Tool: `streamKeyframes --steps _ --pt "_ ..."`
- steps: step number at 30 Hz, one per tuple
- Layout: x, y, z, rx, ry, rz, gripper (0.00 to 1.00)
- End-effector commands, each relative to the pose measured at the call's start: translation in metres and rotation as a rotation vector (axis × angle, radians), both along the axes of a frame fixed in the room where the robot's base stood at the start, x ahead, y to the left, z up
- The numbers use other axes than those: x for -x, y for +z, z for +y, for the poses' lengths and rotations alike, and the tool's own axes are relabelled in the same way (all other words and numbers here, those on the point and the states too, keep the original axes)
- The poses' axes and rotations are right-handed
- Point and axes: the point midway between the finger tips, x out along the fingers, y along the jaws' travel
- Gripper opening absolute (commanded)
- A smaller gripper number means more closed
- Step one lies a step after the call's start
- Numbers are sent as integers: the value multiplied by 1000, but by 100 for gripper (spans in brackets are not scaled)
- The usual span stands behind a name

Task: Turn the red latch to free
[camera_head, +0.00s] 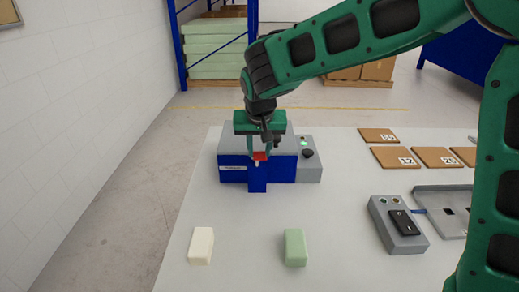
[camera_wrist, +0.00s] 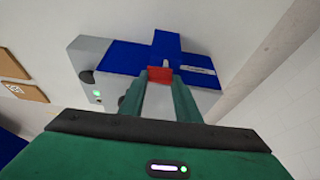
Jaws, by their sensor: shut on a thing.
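The red latch (camera_head: 260,156) sits on the top front of a blue and grey machine (camera_head: 230,171) on the table. It also shows in the wrist view (camera_wrist: 160,73), between my fingertips. My gripper (camera_head: 260,152) reaches down from above and is shut on the latch, with one green finger on each side of it. A small white pointer or mark shows just by the latch. The fingers and gripper body hide part of the machine's top. The latch's exact angle is hard to tell.
A grey side box with a green light (camera_head: 304,144) and dark knob adjoins the machine. A cream block (camera_head: 201,246) and a green block (camera_head: 295,248) lie in front. A switch box (camera_head: 398,228), a grey tray (camera_head: 443,191) and several brown numbered plates (camera_head: 392,157) are at right.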

Motion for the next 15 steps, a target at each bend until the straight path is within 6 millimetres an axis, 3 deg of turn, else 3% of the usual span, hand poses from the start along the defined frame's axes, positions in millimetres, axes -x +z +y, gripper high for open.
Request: streamKeyframes --steps 15 --pt "-3 3 0 -4 -50 -8 7"
